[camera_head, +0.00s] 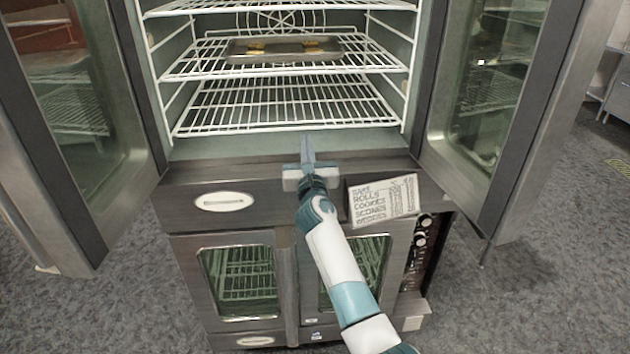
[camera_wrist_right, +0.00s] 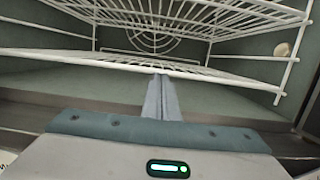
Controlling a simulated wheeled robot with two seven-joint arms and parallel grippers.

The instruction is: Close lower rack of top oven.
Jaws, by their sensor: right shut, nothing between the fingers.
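The top oven stands open, with its left door (camera_head: 150,150) and right door (camera_head: 440,150) swung out to the sides. Its lower rack (camera_head: 285,103) is a white wire shelf that looks empty. The rack's front bar also shows in the right wrist view (camera_wrist_right: 100,60). My right gripper (camera_head: 306,142) is shut and empty, in front of the oven opening just below the rack's front edge. In the right wrist view its fingertips (camera_wrist_right: 161,80) point at that front bar; I cannot tell whether they touch. My left gripper is not in view.
A middle rack (camera_head: 200,65) above holds a metal tray (camera_head: 285,57) with small yellowish items. A sign (camera_head: 383,200) leans on the oven front beside my right gripper. A lower oven (camera_head: 240,285) has shut doors. Grey floor (camera_head: 540,240) is clear at right.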

